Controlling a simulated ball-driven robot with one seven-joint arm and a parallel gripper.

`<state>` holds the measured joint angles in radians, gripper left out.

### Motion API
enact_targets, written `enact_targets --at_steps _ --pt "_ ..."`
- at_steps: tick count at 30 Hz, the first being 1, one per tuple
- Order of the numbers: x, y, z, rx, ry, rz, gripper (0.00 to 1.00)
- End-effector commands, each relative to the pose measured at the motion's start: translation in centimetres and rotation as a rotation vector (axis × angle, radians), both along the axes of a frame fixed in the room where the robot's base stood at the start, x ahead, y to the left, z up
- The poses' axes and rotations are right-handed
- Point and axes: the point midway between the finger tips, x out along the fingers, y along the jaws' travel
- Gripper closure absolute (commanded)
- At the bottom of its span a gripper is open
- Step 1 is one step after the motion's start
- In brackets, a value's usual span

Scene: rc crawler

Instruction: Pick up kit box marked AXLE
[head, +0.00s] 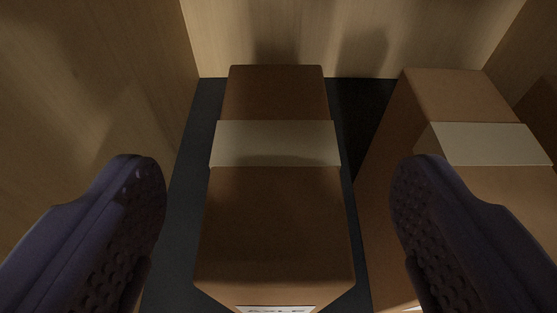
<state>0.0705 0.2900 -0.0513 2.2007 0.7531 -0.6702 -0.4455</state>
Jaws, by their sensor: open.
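A brown cardboard kit box (275,220) with a pale band (275,145) across its top stands in the middle of the head view. A white label (277,309) on its near face is cut off by the bottom edge, and the visible tops of its letters look like AXLE. My gripper (277,190) is open, with one purple finger to the left of this box and the other to its right. Neither finger appears to touch the box. The box's lower front is out of view.
A second brown box (455,95) with a pale band stands to the right, partly hidden by my right finger. Wooden walls close in the left side (90,90), the back (350,40) and the right. A dark floor strip (182,220) shows on both sides of the middle box.

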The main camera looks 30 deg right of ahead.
Motion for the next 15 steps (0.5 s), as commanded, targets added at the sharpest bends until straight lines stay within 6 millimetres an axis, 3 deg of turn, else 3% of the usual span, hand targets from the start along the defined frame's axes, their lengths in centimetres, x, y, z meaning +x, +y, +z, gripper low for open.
enact_targets --at_steps 9,15 --pt "3.7 -2.4 -2.0 0.002 0.001 -0.001 0.17" --pt "4.2 -2.7 -2.3 0.002 0.0 0.001 0.17"
